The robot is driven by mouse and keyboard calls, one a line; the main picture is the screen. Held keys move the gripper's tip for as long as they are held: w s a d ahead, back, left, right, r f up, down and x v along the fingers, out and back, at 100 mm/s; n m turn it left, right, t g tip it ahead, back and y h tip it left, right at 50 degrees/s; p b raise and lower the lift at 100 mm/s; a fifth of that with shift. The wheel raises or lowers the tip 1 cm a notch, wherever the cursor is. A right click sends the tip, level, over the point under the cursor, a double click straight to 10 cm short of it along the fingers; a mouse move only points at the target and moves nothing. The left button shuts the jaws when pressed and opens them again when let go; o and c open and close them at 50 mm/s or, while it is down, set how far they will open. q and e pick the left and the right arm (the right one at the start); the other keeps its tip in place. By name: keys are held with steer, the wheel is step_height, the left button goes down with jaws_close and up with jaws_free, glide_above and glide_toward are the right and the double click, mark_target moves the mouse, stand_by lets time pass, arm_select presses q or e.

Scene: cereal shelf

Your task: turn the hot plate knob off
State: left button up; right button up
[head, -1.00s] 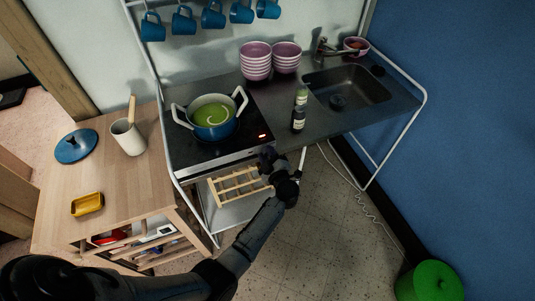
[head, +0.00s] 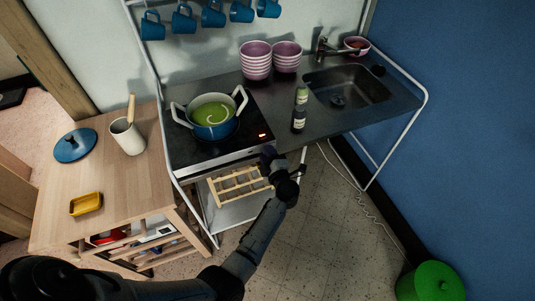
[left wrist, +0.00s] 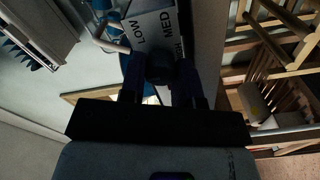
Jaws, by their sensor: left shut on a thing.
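The hot plate (head: 240,132) is a black cooktop with a red light lit near its front right corner. Its dark knob (left wrist: 160,66) shows in the left wrist view between my left fingers, in front of a grey panel (left wrist: 158,28) printed LOW, MED and part of HIGH. My left gripper (left wrist: 160,78) is shut on the knob. In the head view my left gripper (head: 267,154) is at the front right edge of the hot plate and hides the knob there. My right gripper is not in view.
A blue pot (head: 213,128) with green soup stands on the hot plate. Bottles (head: 299,118) and pink bowls (head: 256,62) stand on the counter, left of the sink (head: 345,90). A wooden cart (head: 110,185) is at the left. The floor to the right is mostly clear.

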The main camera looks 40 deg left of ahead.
arm_select(q)
steer(key=o, duration=0.9)
steer(key=shift+o, duration=0.2)
steer(key=shift+f, duration=0.15)
steer(key=shift+f, duration=0.1)
